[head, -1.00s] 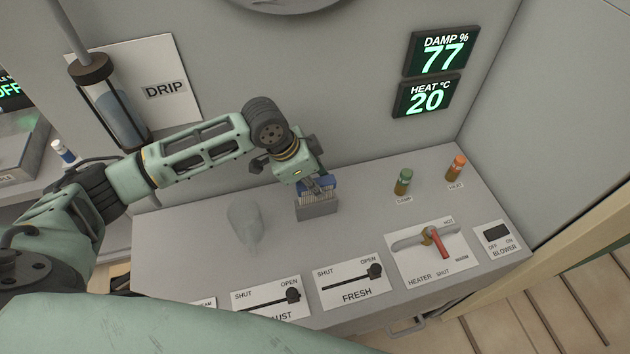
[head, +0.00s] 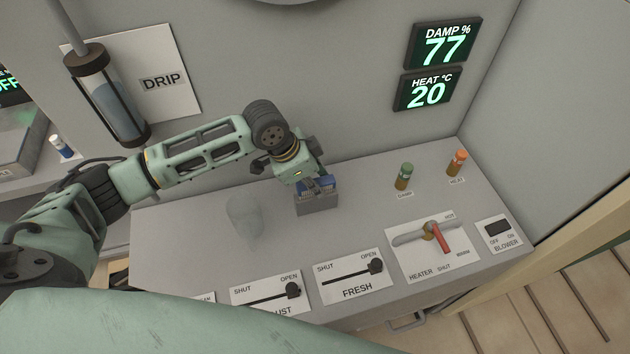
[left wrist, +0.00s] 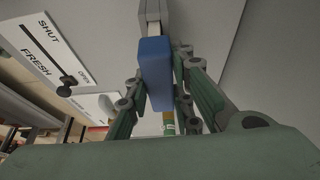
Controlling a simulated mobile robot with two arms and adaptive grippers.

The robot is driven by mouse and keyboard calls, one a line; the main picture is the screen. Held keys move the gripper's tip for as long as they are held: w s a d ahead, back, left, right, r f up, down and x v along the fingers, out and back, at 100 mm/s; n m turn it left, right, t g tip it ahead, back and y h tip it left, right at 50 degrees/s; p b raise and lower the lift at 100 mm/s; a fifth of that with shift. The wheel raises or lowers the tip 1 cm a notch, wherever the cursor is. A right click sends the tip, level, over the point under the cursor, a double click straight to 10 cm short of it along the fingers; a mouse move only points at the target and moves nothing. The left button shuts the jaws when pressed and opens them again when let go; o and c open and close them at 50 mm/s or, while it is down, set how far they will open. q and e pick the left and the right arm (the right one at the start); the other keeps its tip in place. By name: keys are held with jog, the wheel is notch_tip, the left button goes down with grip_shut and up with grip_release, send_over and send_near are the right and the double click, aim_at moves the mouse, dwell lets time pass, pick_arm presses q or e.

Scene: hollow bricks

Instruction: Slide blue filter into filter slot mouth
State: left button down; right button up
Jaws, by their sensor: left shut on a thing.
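The blue filter (left wrist: 155,65) is between the fingers of my left gripper (left wrist: 160,80), which is shut on it. In the head view the blue filter (head: 328,183) shows partly beside the fingers of my left gripper (head: 318,186). It is at the top of a small grey box (head: 317,206), which looks like the filter slot. The fingers hide much of the slot mouth, and I cannot tell how deep the filter sits. In the left wrist view a grey block (left wrist: 182,18) lies just beyond the filter's far end. My right gripper is not in view.
A clear, glass-like vessel (head: 244,217) stands left of the slot. Green (head: 404,177) and orange (head: 457,163) capped cylinders stand to the right. Sliders, the heater lever (head: 440,238) and a blower switch (head: 497,229) line the front. The grey wall rises close behind.

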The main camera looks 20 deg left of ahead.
pick_arm(q)
jog(key=shift+f, duration=0.3)
jog(key=c, duration=1.5)
grip_release()
jog(key=shift+o, duration=0.2)
jog(key=v, duration=1.2)
jog(key=shift+s+d, duration=0.1)
jog(key=shift+d, duration=0.1)
